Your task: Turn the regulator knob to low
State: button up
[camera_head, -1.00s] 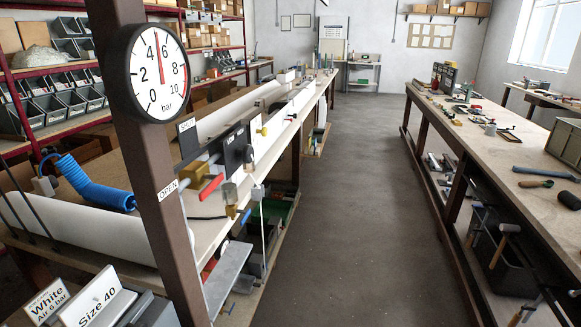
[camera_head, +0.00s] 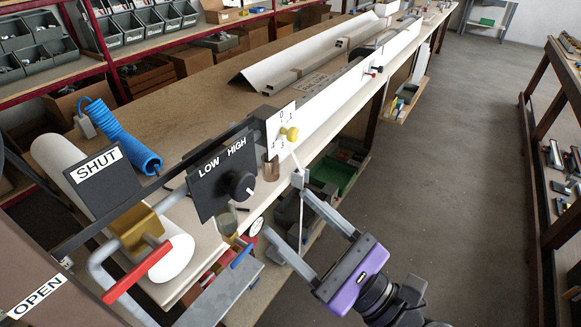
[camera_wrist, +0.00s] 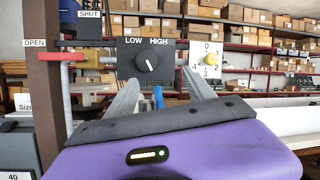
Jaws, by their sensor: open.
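The regulator knob (camera_head: 242,186) is a black round knob on a black panel (camera_head: 208,193) lettered LOW and HIGH. A small white mark shows on the knob's lower right in the head view. In the wrist view the knob (camera_wrist: 147,62) is just above and between my fingertips, below the two words. My gripper (camera_head: 282,205) is open and empty, with its purple body at the lower right. Its grey fingers (camera_wrist: 160,80) are spread wide and point toward the panel. In the head view they end to the right of the knob, apart from it.
Left of the panel are a SHUT sign (camera_head: 98,176) and a red valve lever (camera_head: 136,269). Right of it is a white numbered plate with a yellow knob (camera_head: 290,134). A grey bracket (camera_head: 220,295) lies below. The aisle floor (camera_head: 440,190) is clear.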

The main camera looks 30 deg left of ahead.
aim_at(248, 192)
jog(key=a+r, duration=0.1)
jog(key=s+a+r+m+g+p, duration=0.1)
jog(key=a, duration=0.1)
jog(key=a+r+g+p, duration=0.1)
jog(key=a, duration=0.1)
jog(key=shift+s+a+m+y, duration=0.15)
jog(key=shift+a+m+y, duration=0.1)
jog(key=shift+m+y, duration=0.05)
jog(key=shift+a+r, duration=0.15)
jog(key=shift+a, duration=0.6)
jog(key=shift+c, duration=0.2)
jog(key=c, duration=1.3)
jog(key=shift+g, duration=0.3)
